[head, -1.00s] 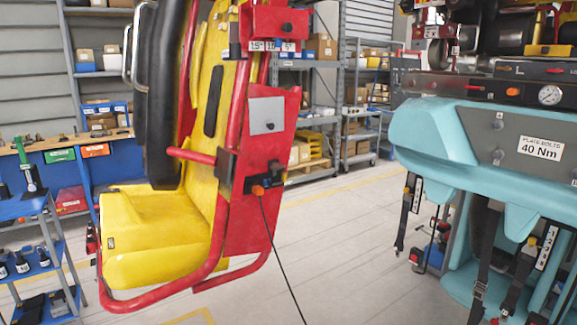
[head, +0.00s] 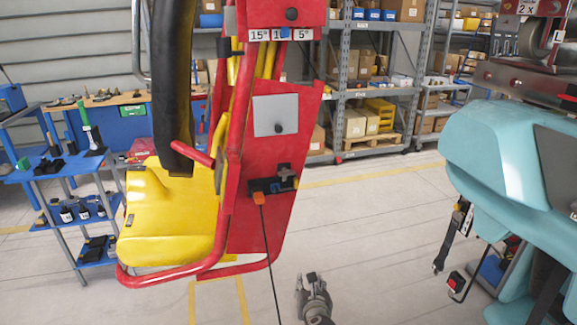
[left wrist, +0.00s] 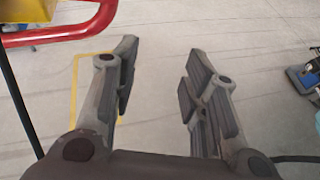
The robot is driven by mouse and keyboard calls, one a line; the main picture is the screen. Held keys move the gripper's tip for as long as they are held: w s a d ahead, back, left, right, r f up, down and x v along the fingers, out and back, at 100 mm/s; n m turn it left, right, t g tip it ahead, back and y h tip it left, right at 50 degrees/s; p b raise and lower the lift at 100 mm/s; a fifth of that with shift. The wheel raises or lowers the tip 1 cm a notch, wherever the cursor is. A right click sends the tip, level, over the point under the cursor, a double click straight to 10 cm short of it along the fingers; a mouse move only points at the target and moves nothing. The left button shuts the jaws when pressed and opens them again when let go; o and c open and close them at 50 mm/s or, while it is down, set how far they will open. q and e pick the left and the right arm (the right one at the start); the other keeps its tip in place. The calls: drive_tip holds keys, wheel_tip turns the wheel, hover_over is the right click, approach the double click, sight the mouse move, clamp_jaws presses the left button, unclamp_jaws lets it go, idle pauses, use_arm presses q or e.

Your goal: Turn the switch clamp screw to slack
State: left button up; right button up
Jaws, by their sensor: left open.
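A small black switch block (head: 270,185) with a dark cross-shaped piece (head: 285,172) sits on the red side panel (head: 262,225) of the yellow seat car. An orange plug (head: 259,198) with a black cable hangs at its left end. I cannot single out the clamp screw at this size. My left gripper (head: 310,281) is low in front of the floor, below and right of the switch and apart from it. In the left wrist view this gripper (left wrist: 160,65) is open and empty, with bare floor between its fingers. My right gripper is not in view.
The red tube frame (head: 200,270) edges the yellow seat (head: 165,225), left of my gripper. A grey plate with a black knob (head: 275,115) is above the switch. A teal car (head: 505,170) stands at right. Shelves (head: 375,80) are behind.

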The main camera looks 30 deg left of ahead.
use_arm(q)
wheel_tip(320, 180, up, 15)
drive_tip(key=w+a+m+t+y+p, duration=0.1)
drive_tip(key=w+a+m+y+p, duration=0.1)
drive_tip(key=m+y, duration=0.1)
drive_tip(key=m+y+p, duration=0.1)
drive_tip(key=m+y, duration=0.1)
drive_tip(key=y, duration=0.1)
approach(287, 174)
drive_tip(key=p+x, duration=0.1)
drive_tip(key=x, duration=0.7)
drive_tip(key=shift+d+p, duration=0.1)
drive_tip(key=shift+p, duration=0.3)
drive_tip(key=shift+w+a+f, duration=0.15)
drive_tip(key=shift+w+a, duration=0.35)
